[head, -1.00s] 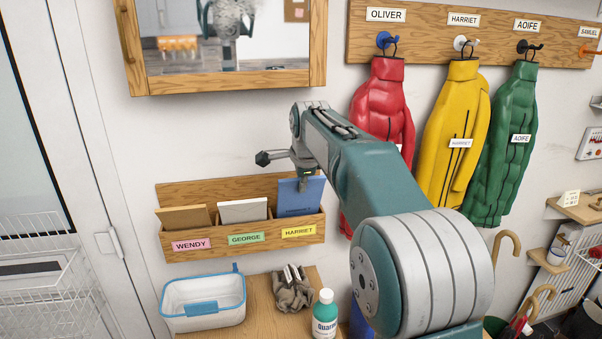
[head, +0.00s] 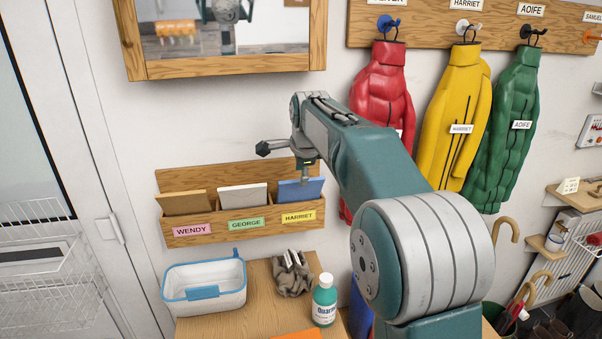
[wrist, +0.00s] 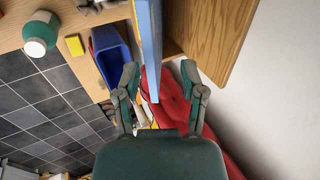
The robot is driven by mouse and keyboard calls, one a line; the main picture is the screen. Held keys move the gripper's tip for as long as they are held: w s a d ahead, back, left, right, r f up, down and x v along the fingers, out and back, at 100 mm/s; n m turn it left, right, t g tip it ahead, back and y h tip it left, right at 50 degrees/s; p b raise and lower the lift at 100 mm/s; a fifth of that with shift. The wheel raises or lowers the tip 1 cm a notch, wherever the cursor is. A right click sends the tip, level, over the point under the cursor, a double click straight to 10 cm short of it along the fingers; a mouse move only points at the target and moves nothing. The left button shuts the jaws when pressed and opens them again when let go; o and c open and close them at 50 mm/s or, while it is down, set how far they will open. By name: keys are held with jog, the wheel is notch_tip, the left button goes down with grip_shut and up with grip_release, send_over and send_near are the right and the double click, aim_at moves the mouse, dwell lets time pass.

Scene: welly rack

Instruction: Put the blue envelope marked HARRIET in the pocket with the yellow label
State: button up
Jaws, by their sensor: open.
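The blue envelope (head: 302,190) stands in the right-hand pocket, behind the yellow label reading HARRIET (head: 299,217). Its upper part shows above the front of the wooden pocket rack (head: 205,237); its lower part is hidden and its own marking cannot be read. My gripper (wrist: 159,73) is open, one finger on each side of the envelope, which shows edge-on between them in the wrist view (wrist: 151,45), apart from both fingertips. In the head view my arm's end is just above the envelope.
The pockets labelled WENDY (head: 192,231) and GEORGE (head: 245,224) hold a brown and a white envelope. Below stand a white tub (head: 205,287), gloves (head: 291,273) and a green bottle (head: 324,300). Red (head: 381,95), yellow and green coats hang at the right.

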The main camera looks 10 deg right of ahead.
jog(key=v, duration=1.1)
jog(key=shift+s+r, duration=0.2)
jog(key=shift+r, duration=0.1)
jog(key=s+f+n, duration=0.4)
jog(key=s+n, duration=0.5)
jog(key=s, duration=0.8)
jog(key=s+f+n, duration=0.9)
jog(key=s+f, duration=0.4)
jog(key=s, duration=0.3)
jog(key=shift+f+t, duration=0.3)
jog(key=shift+f, duration=0.05)
